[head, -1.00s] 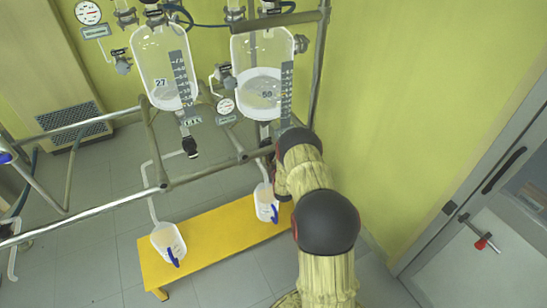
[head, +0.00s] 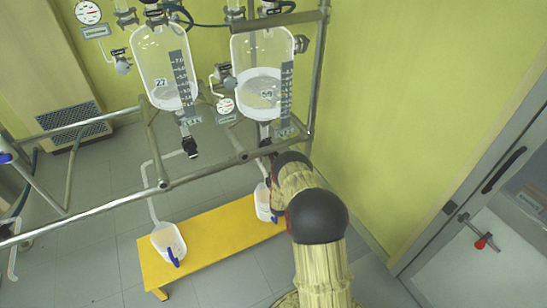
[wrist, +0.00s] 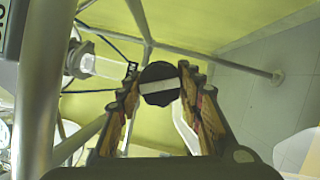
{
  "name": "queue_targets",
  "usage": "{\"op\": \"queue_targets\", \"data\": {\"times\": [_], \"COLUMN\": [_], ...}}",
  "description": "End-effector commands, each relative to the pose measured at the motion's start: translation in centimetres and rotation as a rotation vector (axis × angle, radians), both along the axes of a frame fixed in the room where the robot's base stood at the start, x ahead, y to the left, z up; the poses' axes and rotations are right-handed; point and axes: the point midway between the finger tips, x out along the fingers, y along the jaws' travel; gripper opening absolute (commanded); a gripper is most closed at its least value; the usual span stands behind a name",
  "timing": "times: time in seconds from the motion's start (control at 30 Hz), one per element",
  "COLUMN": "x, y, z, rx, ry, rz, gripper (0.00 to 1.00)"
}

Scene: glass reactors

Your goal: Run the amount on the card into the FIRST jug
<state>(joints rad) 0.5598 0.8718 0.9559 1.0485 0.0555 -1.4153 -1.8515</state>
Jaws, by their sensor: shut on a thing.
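My gripper (wrist: 159,80) is shut on a dark round valve knob (wrist: 158,92) with a pale bar across it. In the head view my arm hides the gripper, below the right glass reactor (head: 262,78), which is marked 59 and holds pale liquid. The left reactor (head: 163,68) is marked 27 and also holds liquid; a dark valve (head: 190,147) hangs under it. The left jug (head: 168,242) and the right jug (head: 263,203) stand on a yellow bench. My arm partly covers the right jug. I cannot make out a card with a readable amount.
The yellow bench (head: 208,240) stands low under the reactors. A metal pipe frame (head: 200,174) crosses in front of them. A yellow-green wall (head: 400,100) and a grey door (head: 500,190) are at the right. Floor is clear left of the bench.

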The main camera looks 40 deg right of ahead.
Motion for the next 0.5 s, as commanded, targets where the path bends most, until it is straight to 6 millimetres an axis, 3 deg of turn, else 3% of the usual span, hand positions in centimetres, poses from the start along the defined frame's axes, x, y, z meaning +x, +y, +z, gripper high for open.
{"op": "queue_targets", "data": {"times": [0.5], "x": [-0.03], "y": [0.16], "z": [-0.33], "rx": [-0.298], "ry": [0.076], "rz": [0.003], "gripper": [0.11]}}
